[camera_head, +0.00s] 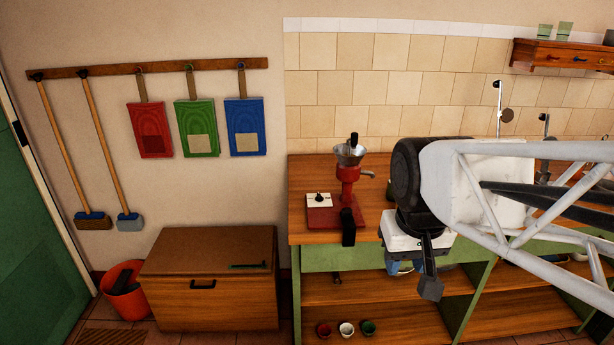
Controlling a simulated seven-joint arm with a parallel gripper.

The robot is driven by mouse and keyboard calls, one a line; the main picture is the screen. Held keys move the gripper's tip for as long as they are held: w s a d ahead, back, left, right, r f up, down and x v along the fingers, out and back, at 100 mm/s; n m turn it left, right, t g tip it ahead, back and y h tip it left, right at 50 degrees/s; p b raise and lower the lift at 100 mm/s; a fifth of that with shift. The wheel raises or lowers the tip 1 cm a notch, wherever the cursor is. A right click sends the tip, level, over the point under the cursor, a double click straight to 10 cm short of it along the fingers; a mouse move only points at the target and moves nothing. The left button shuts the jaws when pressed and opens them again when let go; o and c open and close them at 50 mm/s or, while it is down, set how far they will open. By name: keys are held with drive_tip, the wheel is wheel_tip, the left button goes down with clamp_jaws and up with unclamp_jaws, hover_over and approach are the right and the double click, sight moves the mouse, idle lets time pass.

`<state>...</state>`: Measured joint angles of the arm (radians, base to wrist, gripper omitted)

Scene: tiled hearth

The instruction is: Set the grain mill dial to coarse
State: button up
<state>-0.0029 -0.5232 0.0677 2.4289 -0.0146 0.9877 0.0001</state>
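The red grain mill (348,174) with a metal funnel hopper stands on the wooden counter (301,232), left of my arm. A white dial plate (327,200) with a small black knob (319,197) sits on the red base at the mill's left. The dial's markings and setting are too small to read. A black upright part (348,228) stands at the front of the base. My gripper (431,285) points down in front of the counter's edge, to the right of the mill and apart from it. Its fingers overlap in this view, so their opening is hidden.
My arm hides much of the counter on the right. Open shelves below hold small bowls (346,329). A wooden chest (209,280) and red bucket (125,291) stand left. A small wall shelf (565,57) hangs upper right. The space left of the mill is clear.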

drive_tip(key=w+a+r+g, duration=0.1)
drive_tip(key=w+r, duration=0.1)
drive_tip(key=w, duration=0.6)
drive_tip(key=w+r, duration=0.2)
drive_tip(key=w, duration=0.7)
drive_tip(key=n+g+h, duration=0.1)
drive_tip(key=n+g, duration=0.2)
drive_tip(key=g, duration=0.2)
hover_over(319, 194)
drive_tip(key=a, duration=0.2)
wheel_tip(319, 194, down, 17)
drive_tip(key=shift+m, duration=0.4)
drive_tip(key=shift+w+d+f, duration=0.35)
drive_tip(key=shift+w+f, duration=0.5)
drive_tip(key=shift+w+d+f, duration=0.3)
drive_tip(key=shift+w+f, duration=0.5)
drive_tip(key=shift+f, duration=0.05)
drive_tip(key=shift+s+f, duration=0.1)
drive_tip(key=shift+f, duration=0.05)
drive_tip(key=shift+x, duration=3.8)
drive_tip(key=shift+s, duration=0.1)
